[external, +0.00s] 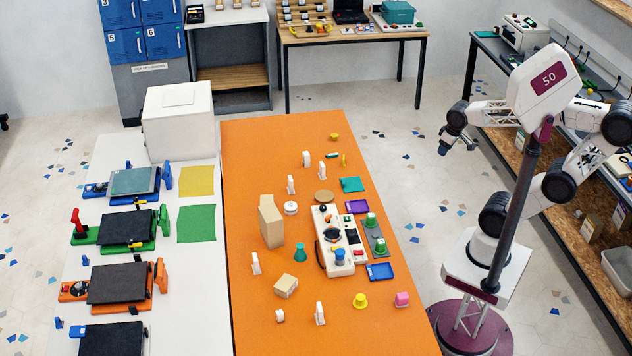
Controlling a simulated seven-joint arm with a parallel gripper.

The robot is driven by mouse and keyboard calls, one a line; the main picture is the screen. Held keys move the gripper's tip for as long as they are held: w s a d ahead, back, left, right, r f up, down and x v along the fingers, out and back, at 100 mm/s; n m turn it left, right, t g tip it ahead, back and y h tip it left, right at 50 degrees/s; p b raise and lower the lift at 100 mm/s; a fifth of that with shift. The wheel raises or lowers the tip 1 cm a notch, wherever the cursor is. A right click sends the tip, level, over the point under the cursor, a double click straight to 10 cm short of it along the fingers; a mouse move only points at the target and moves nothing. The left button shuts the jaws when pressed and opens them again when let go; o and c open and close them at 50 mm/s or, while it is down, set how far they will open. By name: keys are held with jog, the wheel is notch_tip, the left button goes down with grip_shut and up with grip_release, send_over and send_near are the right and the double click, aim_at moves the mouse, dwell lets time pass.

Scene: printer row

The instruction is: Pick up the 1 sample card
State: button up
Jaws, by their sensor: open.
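Several small white upright pieces stand on the orange table (285,335); they may be the sample cards. One stands at the front centre (320,313), one at the left (256,264), and others farther back (291,185). Any markings on them are too small to read, so I cannot tell which is the 1 sample card. My gripper (458,147) is open and empty. It hangs in the air to the right of the orange table, well apart from all the white pieces.
A white device (334,262) with knobs stands mid-table. A tall tan block (271,222), a teal cone (300,252), a tan box (286,286) and a yellow knob (360,300) are around it. A white table with several printers (128,229) adjoins at left.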

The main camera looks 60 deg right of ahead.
jog(key=w+a+m+g+y, duration=0.2)
jog(key=w+a+g+y, duration=0.15)
jog(key=w+a, duration=1)
jog(key=m+g+y, duration=0.6)
jog(key=m+g, duration=0.1)
jog(key=g, duration=0.2)
send_near(319, 302)
jog(key=x, duration=0.3)
jog(key=shift+s+f+t, duration=0.25)
jog(key=shift+s+f, duration=0.05)
jog(key=shift+f, duration=0.15)
jog(key=shift+s+a+f, duration=0.2)
jog(key=shift+a+f, duration=0.1)
jog(key=shift+a, duration=0.1)
